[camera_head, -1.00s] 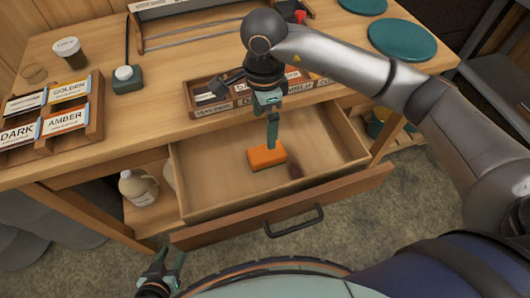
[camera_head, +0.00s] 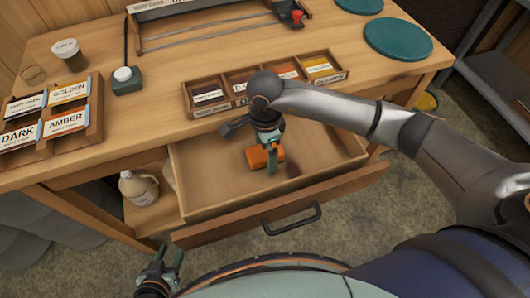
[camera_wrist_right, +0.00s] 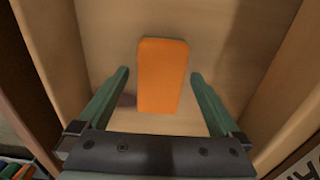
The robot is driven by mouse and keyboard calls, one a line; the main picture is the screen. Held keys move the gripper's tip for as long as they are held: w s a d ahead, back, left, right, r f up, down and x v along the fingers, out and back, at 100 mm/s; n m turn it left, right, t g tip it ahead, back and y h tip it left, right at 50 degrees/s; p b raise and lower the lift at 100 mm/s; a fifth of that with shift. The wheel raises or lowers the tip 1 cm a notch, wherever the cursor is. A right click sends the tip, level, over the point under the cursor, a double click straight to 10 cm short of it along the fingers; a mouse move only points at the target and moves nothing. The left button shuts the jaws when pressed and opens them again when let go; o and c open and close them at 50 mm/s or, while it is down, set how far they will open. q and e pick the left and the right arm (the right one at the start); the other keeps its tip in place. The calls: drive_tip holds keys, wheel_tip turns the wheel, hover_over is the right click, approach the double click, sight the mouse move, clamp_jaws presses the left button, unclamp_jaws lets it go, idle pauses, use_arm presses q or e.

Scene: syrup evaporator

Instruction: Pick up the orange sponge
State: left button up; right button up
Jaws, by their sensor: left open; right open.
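The orange sponge (camera_head: 257,158) lies flat in the open wooden drawer (camera_head: 215,200). In the right wrist view the sponge (camera_wrist_right: 163,78) sits between and a little beyond the two fingers, with a gap on each side. My right gripper (camera_head: 272,158) reaches down into the drawer over the sponge and hides part of it. In the right wrist view this gripper (camera_wrist_right: 160,85) is open and empty. My left gripper (camera_head: 168,262) is open and empty in front of the drawer, low at the left.
A wooden box of labelled cards (camera_head: 230,97) stands on the table above the drawer. A second card box (camera_head: 95,125) is at the left. The drawer front with its handle (camera_head: 292,222) juts out. A dark spot (camera_head: 294,170) shows on the drawer floor.

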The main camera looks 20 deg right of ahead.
drive_tip(key=shift+c, duration=0.2)
drive_tip(key=c, duration=1.4)
drive_tip(key=shift+r, duration=0.15)
drive_tip(key=shift+r, duration=0.3)
wheel_tip(320, 180, up, 2)
drive_tip(key=shift+w, duration=0.1)
drive_tip(key=a+r, duration=0.1)
drive_tip(key=s+a+r, duration=0.1)
drive_tip(key=r, duration=0.1)
drive_tip(key=s+a+r, duration=0.1)
drive_tip(key=r, duration=0.1)
drive_tip(key=shift+a+r, duration=0.1)
drive_tip(key=shift+a, duration=0.3)
drive_tip(key=s+a+r, duration=0.1)
drive_tip(key=a, duration=0.2)
drive_tip(key=s+a+r+b, duration=0.1)
drive_tip(key=s+a+r, duration=0.1)
drive_tip(key=a, duration=0.1)
drive_tip(key=s+a+r, duration=0.1)
drive_tip(key=a+r, duration=0.1)
drive_tip(key=shift+s+a+b, duration=0.2)
drive_tip(key=shift+a+b, duration=0.1)
drive_tip(key=shift+a, duration=0.1)
